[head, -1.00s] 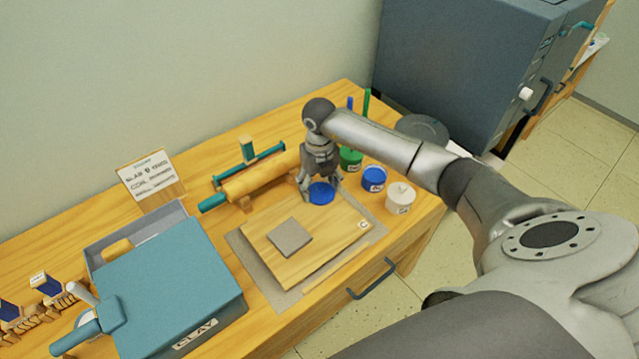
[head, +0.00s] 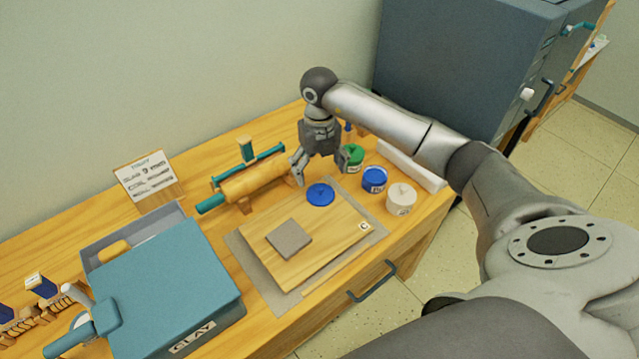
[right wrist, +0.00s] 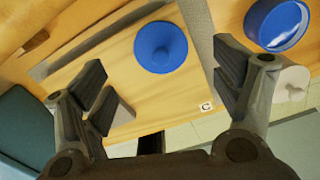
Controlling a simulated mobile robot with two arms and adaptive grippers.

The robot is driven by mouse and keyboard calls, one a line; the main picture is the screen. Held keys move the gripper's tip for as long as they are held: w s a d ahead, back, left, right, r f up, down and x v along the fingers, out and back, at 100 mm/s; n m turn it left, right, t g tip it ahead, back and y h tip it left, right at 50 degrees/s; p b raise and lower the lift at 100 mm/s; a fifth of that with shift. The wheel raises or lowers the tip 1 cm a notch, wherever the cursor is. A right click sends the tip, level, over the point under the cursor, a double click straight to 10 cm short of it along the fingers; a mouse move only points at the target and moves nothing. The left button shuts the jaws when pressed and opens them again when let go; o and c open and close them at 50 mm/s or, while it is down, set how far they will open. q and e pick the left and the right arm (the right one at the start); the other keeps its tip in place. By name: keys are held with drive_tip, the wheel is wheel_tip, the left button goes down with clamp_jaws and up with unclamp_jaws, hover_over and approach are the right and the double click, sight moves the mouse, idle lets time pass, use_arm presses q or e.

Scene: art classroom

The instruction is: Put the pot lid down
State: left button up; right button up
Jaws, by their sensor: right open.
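The blue pot lid (head: 320,194) lies knob up on the far part of the wooden board (head: 290,270). In the right wrist view the lid (right wrist: 161,47) is round, with its knob in the middle. My right gripper (head: 320,174) is open and empty, above and just behind the lid, and apart from it. In the right wrist view its fingers (right wrist: 160,88) are spread wide. The blue pot (head: 374,179) stands to the right without a lid. My left gripper is not in view.
A green pot (head: 353,157) and a white lidded pot (head: 401,198) flank the blue pot. A grey clay slab (head: 289,239) lies on the board. A rolling pin (head: 250,183) is to the left, and a blue clay box (head: 165,290) is nearer. A grey cabinet (head: 460,70) stands behind.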

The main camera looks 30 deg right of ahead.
wheel_tip(320, 180, up, 6)
drive_tip(key=shift+f+b, duration=0.15)
drive_tip(key=shift+b, duration=0.25)
idle(0.3)
